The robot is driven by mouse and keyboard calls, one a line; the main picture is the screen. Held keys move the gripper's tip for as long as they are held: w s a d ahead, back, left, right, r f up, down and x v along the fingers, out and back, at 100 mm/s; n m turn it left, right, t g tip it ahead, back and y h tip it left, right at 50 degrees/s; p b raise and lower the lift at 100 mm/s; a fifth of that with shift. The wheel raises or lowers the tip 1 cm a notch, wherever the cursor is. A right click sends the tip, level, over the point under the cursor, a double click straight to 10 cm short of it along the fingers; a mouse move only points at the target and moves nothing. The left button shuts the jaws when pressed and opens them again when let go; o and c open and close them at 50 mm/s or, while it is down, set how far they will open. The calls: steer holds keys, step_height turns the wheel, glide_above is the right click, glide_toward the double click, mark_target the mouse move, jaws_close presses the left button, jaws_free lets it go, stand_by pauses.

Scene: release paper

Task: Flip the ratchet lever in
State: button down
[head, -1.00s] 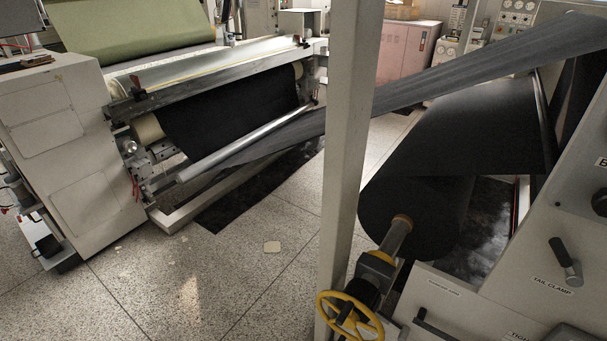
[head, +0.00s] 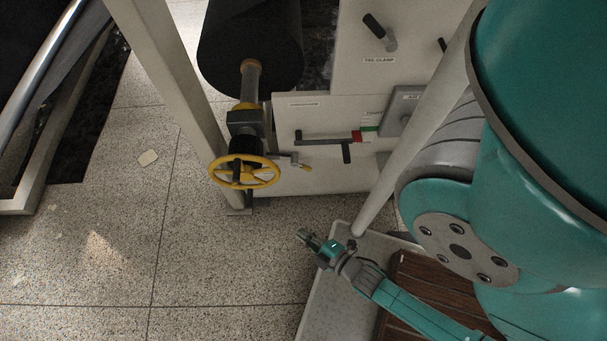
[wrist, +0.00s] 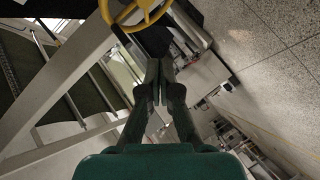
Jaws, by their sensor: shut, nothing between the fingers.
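A dark bar lever (head: 325,139) with a downward handle lies across the pale machine panel, by red and green marks. A smaller grey lever with a yellowish tip (head: 298,163) sticks out right of the yellow handwheel (head: 243,172). I cannot tell from labels which one is the ratchet lever. My gripper (head: 303,235) is low in the head view, below and apart from both levers. In the wrist view its two dark fingers (wrist: 157,84) are together and empty. The handwheel also shows at the top of the wrist view (wrist: 136,12).
A pale upright post (head: 180,90) stands left of the handwheel. A black roll (head: 250,45) sits behind on its shaft. A tail clamp handle (head: 379,32) is higher on the panel. Speckled floor (head: 110,235) is open to the left.

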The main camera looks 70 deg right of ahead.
steer(key=w+d+f+n+g+h, duration=0.2)
steer(key=d+f+n, duration=0.3)
steer(key=d+f, duration=0.5)
steer(key=w+d+f+n+g+h, duration=0.1)
steer(key=w+d+f+n, duration=0.3)
steer(key=d+f, duration=0.7)
steer(key=shift+w+f+n+g+h, duration=0.3)
steer(key=shift+n+g+h, duration=0.15)
steer(key=shift+h, duration=0.35)
steer(key=shift+d, duration=0.1)
steer(key=w+d, duration=0.4)
steer(key=d, duration=0.4)
steer(key=shift+w+f, duration=0.15)
steer(key=shift+f, duration=0.25)
steer(key=shift+d, duration=0.1)
